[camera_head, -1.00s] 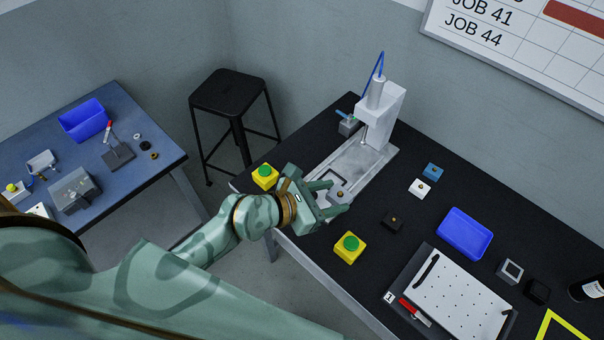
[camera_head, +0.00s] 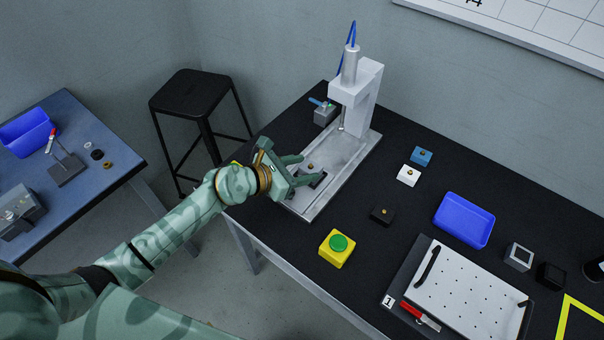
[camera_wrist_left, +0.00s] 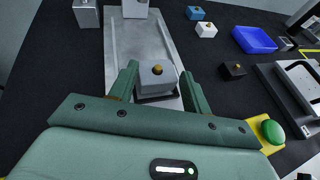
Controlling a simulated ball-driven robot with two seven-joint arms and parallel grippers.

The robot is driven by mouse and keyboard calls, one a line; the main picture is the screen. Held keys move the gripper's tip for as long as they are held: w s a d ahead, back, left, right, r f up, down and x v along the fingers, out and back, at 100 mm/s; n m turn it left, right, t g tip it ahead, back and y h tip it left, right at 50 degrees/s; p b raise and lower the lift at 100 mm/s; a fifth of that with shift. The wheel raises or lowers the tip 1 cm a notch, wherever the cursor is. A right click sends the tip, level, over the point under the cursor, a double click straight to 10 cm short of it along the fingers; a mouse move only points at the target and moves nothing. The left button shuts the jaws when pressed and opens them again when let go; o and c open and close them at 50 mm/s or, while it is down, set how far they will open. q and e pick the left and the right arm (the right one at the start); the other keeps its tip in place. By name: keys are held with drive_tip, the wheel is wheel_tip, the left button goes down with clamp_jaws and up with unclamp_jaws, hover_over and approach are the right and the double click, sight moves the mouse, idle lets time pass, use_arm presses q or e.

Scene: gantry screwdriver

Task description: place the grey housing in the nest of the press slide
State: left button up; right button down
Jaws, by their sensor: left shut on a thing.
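The grey housing (camera_wrist_left: 157,78), a block with a brass knob on top, sits between the two fingers of my left gripper (camera_wrist_left: 158,82) in the left wrist view. In the head view the same gripper (camera_head: 306,170) is over the front part of the press slide (camera_head: 337,171), and the housing (camera_head: 309,168) shows as a small piece with its knob between the fingers. The dark nest (camera_head: 319,182) shows beside and below the fingers, partly hidden by them. I cannot tell whether the housing touches the nest. My right gripper is not in view.
The white press column (camera_head: 366,95) stands at the slide's far end. A yellow box with a green button (camera_head: 337,247) is right of my arm. Black (camera_head: 382,215), white (camera_head: 408,175) and blue (camera_head: 421,156) knobbed blocks and a blue tray (camera_head: 464,220) lie right of the slide.

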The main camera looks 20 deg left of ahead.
use_arm(q)
drive_tip(key=shift+f, duration=0.75)
drive_tip(key=shift+r, duration=0.25)
drive_tip(key=shift+f, duration=0.2)
drive_tip(key=o, duration=1.3)
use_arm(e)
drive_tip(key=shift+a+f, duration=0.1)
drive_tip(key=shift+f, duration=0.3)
use_arm(q)
drive_tip(key=shift+r, duration=0.1)
drive_tip(key=shift+r, duration=0.2)
drive_tip(key=p+v, duration=0.2)
drive_tip(key=v, duration=1)
drive_tip(key=shift+p, duration=0.4)
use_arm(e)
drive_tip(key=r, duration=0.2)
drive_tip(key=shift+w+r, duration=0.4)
use_arm(q)
drive_tip(key=shift+d, duration=0.1)
